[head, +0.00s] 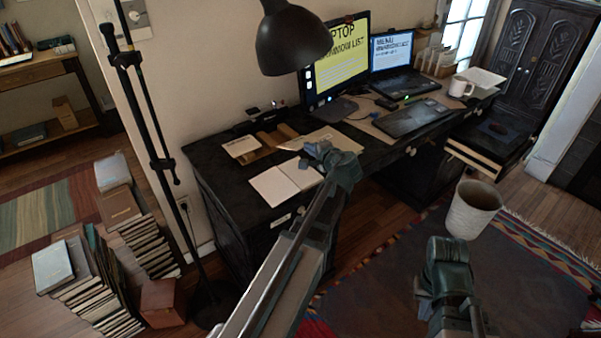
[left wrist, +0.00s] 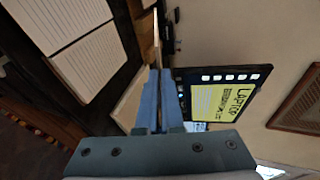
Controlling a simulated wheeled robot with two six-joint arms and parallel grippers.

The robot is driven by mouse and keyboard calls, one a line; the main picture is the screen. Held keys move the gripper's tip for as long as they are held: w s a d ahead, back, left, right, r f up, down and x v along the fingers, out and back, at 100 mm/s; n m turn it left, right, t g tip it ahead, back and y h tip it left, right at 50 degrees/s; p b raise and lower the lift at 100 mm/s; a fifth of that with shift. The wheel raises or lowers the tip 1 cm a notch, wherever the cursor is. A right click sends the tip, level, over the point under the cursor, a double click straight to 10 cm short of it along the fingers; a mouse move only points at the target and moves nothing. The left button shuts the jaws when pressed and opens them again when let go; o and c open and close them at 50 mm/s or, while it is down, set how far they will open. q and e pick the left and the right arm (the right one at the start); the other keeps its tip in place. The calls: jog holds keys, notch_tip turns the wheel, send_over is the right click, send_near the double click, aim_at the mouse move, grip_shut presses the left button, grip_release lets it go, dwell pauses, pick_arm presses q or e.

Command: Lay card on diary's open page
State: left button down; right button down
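My left gripper (head: 318,150) is above the desk, to the right of and behind the diary. In the left wrist view its blue fingers (left wrist: 159,75) are together on a thin pale strip (left wrist: 157,38), which looks like the card edge-on. The card's face is not visible. My right gripper (head: 432,292) is low in front of the desk; its finger opening cannot be made out.
A pale sheet (head: 344,141) lies behind the left gripper. A brown organizer (head: 270,140) and small pale pad (head: 242,146) are behind the diary. A black lamp (head: 291,40) hangs above. The monitor (head: 340,50), laptop (head: 400,84) and mug (head: 460,87) stand farther right.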

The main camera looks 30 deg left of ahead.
pick_arm(q)
notch_tip(320, 180, down, 9)
jog(key=b, duration=0.9)
jog(key=shift+f, duration=0.2)
jog(key=c, duration=1.2)
grip_release()
jog(key=shift+c, duration=0.2)
jog(key=p+v, duration=0.3)
jog(key=v, duration=0.5)
